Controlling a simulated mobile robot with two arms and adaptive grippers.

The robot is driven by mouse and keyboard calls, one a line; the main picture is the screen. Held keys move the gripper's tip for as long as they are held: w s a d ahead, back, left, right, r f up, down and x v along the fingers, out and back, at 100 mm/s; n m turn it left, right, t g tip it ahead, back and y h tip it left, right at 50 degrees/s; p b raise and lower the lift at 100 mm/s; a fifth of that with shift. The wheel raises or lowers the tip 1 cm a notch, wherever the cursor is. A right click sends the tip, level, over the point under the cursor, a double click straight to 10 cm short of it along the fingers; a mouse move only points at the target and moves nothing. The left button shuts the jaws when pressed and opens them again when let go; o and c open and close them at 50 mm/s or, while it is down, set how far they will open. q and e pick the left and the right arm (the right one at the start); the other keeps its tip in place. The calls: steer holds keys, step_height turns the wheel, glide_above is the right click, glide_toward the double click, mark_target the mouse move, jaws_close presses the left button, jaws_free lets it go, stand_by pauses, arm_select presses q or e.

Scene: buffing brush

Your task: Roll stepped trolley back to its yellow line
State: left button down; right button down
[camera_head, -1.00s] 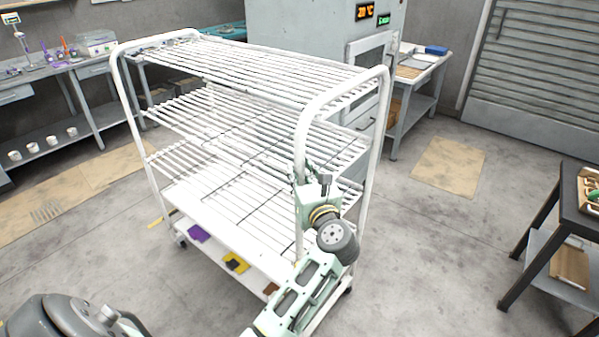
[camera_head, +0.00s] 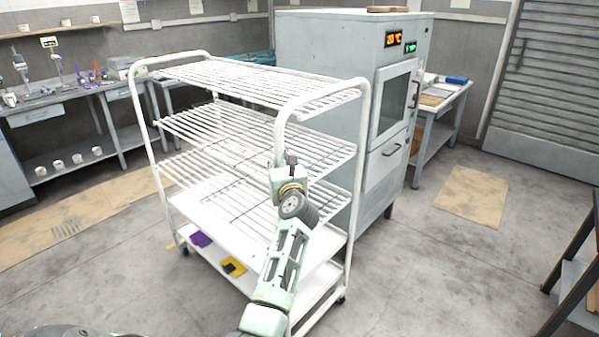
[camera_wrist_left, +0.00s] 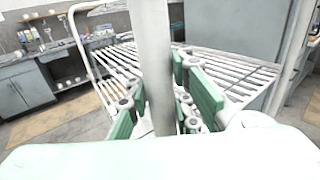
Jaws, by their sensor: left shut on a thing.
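The stepped trolley (camera_head: 205,258) is a white wheeled rack with wire shelves and a solid lower deck, upright in the middle of the head view. My left gripper (camera_head: 284,168) is shut on the near white upright of its frame. In the left wrist view the white post (camera_wrist_left: 153,60) stands between the green finger pads of my left gripper (camera_wrist_left: 160,100). My right gripper is not in view.
A grey oven cabinet (camera_head: 345,35) with lit displays stands close behind the trolley. A workbench (camera_head: 75,92) runs along the left wall. A dark-framed table (camera_head: 570,300) is at the right edge. Floor is clear to the trolley's left and right.

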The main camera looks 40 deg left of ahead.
arm_select(q)
steer(key=a, duration=1)
steer(key=shift+a+f, duration=0.4)
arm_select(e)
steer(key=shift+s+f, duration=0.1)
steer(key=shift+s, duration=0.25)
arm_select(q)
steer(key=c, duration=2.2)
jaws_free()
steer(key=o, duration=0.7)
steer(key=shift+s+a+r, duration=0.2)
steer(key=shift+s, duration=0.1)
steer(key=shift+c, duration=0.2)
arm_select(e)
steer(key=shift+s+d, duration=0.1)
arm_select(q)
steer(key=shift+w+d+r, duration=0.15)
steer(key=shift+w+d, duration=0.05)
steer(key=shift+w, duration=0.05)
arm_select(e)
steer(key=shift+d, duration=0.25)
arm_select(q)
steer(key=v, duration=1.2)
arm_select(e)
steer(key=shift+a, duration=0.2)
